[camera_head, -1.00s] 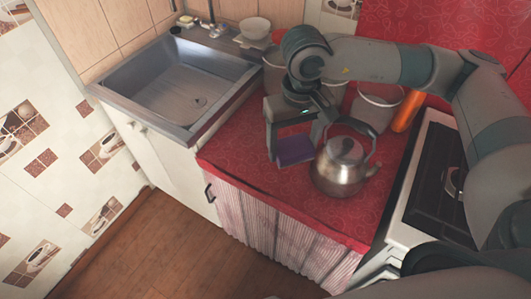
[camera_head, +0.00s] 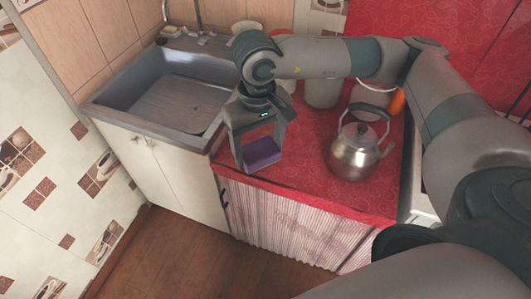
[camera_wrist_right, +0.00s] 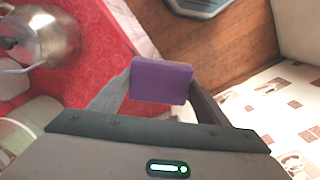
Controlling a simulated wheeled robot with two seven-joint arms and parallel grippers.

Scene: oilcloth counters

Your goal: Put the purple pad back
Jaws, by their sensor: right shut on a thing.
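The purple pad (camera_head: 261,153) is between the fingers of my right gripper (camera_head: 259,158), which is shut on it. The pad is near the front left edge of the red counter (camera_head: 305,190), close to the sink. I cannot tell from the head view whether it touches the counter. In the right wrist view the pad (camera_wrist_right: 161,81) sits between both fingertips. My left gripper is not in view.
A metal kettle (camera_head: 355,152) stands on the red counter to the right of my gripper. A steel sink (camera_head: 170,95) is to the left. Several pale canisters (camera_head: 322,92) stand behind. The wooden floor (camera_head: 180,255) is below the counter edge.

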